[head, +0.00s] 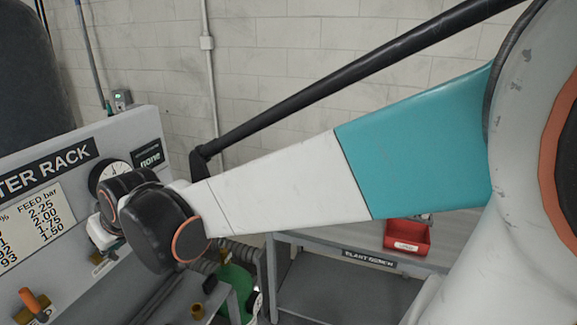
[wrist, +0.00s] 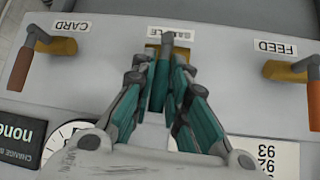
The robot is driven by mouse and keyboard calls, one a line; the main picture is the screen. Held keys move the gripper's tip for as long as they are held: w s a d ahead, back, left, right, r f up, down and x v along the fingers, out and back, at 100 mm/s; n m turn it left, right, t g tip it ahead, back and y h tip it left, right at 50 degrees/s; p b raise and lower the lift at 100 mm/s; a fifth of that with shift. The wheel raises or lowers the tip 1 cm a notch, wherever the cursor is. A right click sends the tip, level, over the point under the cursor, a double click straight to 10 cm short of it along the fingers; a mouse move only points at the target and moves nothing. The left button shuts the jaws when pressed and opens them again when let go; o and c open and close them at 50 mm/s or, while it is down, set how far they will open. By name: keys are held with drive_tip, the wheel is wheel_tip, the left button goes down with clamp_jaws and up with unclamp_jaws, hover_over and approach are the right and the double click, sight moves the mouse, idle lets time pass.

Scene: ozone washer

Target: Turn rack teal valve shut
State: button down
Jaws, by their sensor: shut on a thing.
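The teal valve lever (wrist: 160,82) is in the middle of the wrist view, below the SAMPLE label (wrist: 168,33) in the picture. Its grey end meets a brass body (wrist: 152,50) on the rack panel, and its teal sleeve runs down the picture from there. My gripper (wrist: 165,88) is shut on the lever, with one finger on each side. The fingers hide part of the sleeve and its lower end. In the head view my own wrist covers the gripper, and I cannot make out the teal lever there.
Orange-brown-handled valves marked CARD (wrist: 57,46) and FEED (wrist: 283,71) flank the gripper, with clear panel between. A round gauge (head: 106,172) and a small display reading "none" (head: 149,156) are close to my wrist. A red bin (head: 408,238) sits on the bench behind.

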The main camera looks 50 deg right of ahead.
drive_tip(key=shift+s+a, duration=0.1)
idle(0.3)
drive_tip(key=c, duration=1.6)
unclamp_jaws()
drive_tip(key=shift+o, duration=0.2)
drive_tip(key=a+v, duration=0.1)
drive_tip(key=v, duration=1)
drive_tip(key=shift+s+d+r, duration=0.3)
drive_tip(key=shift+d+r, duration=0.05)
drive_tip(key=shift+d, duration=0.05)
drive_tip(key=s+d+f+b, duration=0.1)
drive_tip(key=s+f+b, duration=0.3)
drive_tip(key=f+b, duration=0.4)
drive_tip(key=s+d+f+g+b, duration=0.1)
drive_tip(key=s+f+b, duration=0.3)
drive_tip(key=f+b, duration=0.5)
drive_tip(key=s+d+f+m+g+h+b, duration=0.1)
drive_tip(key=s+f+b, duration=0.3)
drive_tip(key=f, duration=1.7)
drive_tip(key=d+b, duration=0.1)
drive_tip(key=b, duration=0.4)
drive_tip(key=shift+s, duration=0.4)
